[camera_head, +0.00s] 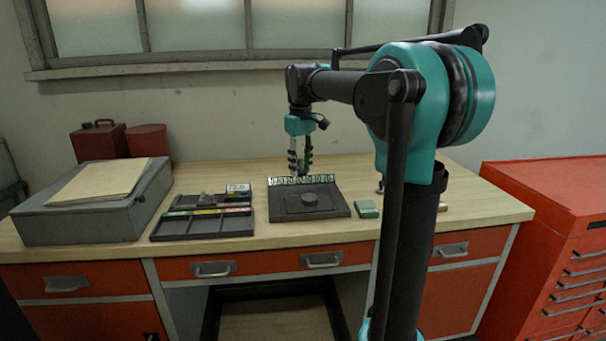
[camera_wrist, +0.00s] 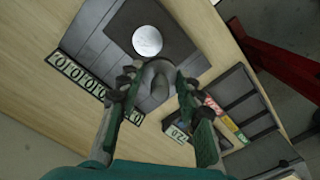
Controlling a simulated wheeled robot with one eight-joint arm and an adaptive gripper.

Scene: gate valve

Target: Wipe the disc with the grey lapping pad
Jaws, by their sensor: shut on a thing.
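The disc (camera_wrist: 147,41) is round and shiny in the wrist view, set on a dark square plate (camera_wrist: 118,22). In the head view the disc (camera_head: 310,199) looks dark on the plate. My gripper (camera_head: 299,166) points down above the back edge of the plate. In the wrist view its fingers (camera_wrist: 155,84) are closed around a grey rounded thing, apparently the grey lapping pad (camera_wrist: 157,76). The pad is just beside the disc in that view; I cannot tell its height above the plate. My fingers partly hide it.
A strip of characters (camera_head: 302,180) stands along the plate's back edge. Left of it is a dark compartment tray (camera_head: 203,227) and a small numbered display (camera_head: 238,188). A green block (camera_head: 366,208) lies right of the plate. A grey case (camera_head: 95,215) stands at the left. The bench front is clear.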

